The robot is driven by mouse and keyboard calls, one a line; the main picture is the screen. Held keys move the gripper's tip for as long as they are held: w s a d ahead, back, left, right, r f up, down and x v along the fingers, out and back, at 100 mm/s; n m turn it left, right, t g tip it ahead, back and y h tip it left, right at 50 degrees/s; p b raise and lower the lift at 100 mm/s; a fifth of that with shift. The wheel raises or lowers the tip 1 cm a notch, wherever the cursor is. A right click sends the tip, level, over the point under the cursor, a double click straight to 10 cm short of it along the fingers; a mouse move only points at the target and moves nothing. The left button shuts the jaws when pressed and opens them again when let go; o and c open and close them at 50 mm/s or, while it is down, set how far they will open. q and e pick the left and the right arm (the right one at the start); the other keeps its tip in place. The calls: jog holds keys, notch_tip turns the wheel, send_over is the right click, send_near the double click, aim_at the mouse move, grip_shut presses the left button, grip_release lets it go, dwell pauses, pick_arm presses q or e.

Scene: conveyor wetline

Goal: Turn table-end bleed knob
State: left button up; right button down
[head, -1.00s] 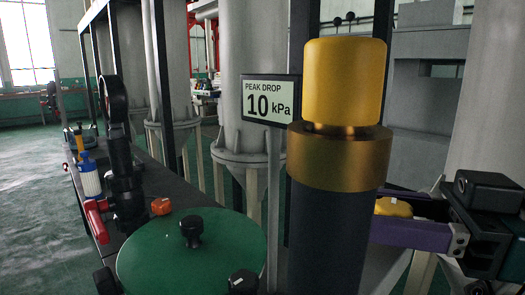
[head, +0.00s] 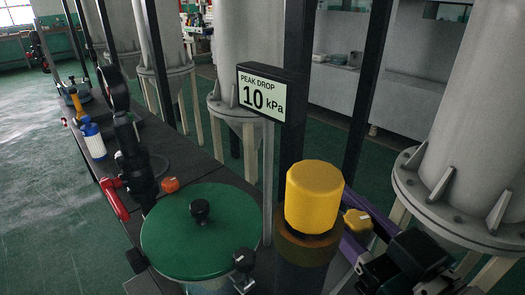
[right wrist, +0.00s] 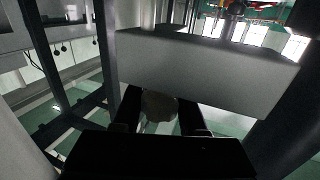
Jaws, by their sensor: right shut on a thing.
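The small yellow lobed knob (head: 357,222) is in the head view, partly hidden behind the large yellow cap; I take it as the bleed knob. My right gripper (head: 365,231) reaches it from the right, with a purple finger alongside it. In the right wrist view, my right gripper (right wrist: 160,112) has its two dark fingers closed on either side of a dull, rounded knob (right wrist: 158,104). The knob's turn angle cannot be read. My left gripper is not in view.
A large yellow cap (head: 314,197) on a dark post stands in front of the knob. A display (head: 270,92) reads "PEAK DROP 10 kPa". Grey tanks (head: 470,130) stand behind.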

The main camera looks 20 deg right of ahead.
aim_at(366, 236)
jog(key=shift+d+m+h, duration=0.15)
jog(key=shift+m+h, duration=0.45)
jog(key=shift+h, duration=0.4)
jog(key=shift+r, duration=0.1)
jog(key=shift+c, duration=2.3)
grip_release()
jog(key=shift+s, duration=0.1)
jog(key=s, duration=0.9)
jog(key=shift+s+a+b, duration=0.25)
jog(key=shift+s+b, duration=0.1)
